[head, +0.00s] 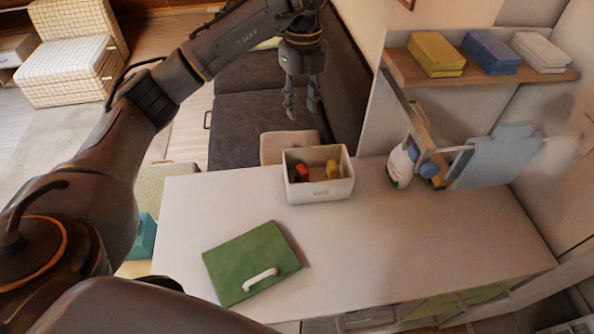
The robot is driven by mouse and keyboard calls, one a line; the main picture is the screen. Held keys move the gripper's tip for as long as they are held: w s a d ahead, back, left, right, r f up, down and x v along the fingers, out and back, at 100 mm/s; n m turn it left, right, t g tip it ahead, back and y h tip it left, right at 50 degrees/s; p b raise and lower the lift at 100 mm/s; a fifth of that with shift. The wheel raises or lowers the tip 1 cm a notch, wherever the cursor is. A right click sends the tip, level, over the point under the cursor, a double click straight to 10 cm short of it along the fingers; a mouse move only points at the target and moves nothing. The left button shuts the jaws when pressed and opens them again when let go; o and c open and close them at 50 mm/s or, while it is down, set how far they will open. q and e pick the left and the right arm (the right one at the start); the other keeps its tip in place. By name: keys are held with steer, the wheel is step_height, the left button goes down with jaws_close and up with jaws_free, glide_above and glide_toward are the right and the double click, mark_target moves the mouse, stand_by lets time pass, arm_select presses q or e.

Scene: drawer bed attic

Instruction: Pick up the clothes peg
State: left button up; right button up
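I cannot make out the clothes peg for certain. A white open bin (320,191) stands at the back of the white counter, with a small red item (302,173) and a small yellow item (332,169) inside; their shapes are too small to name. My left gripper (302,106) points down above and beyond the bin, over the dark cushions. Its two fingers are apart with nothing between them. My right gripper is not in view.
A green panel with a white handle (250,262) lies on the counter (400,240). A white bottle (400,163) and a hanging blue-grey cloth (495,158) are at the back right. A wooden shelf (400,65) holds folded stacks. The counter's middle and right are clear.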

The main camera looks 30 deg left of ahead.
arm_select(q)
step_height(320, 180, down, 4)
steer(key=d+b, duration=0.1)
steer(key=b, duration=0.8)
glide_above(302, 168)
step_height(302, 168, down, 5)
step_height(302, 168, down, 8)
steer(key=shift+r+p, duration=0.15)
steer(key=shift+p, duration=0.85)
step_height(302, 168, down, 5)
steer(key=shift+r+p, duration=0.2)
steer(key=shift+p, duration=0.7)
steer(key=shift+f, duration=0.6)
steer(key=c, duration=0.7)
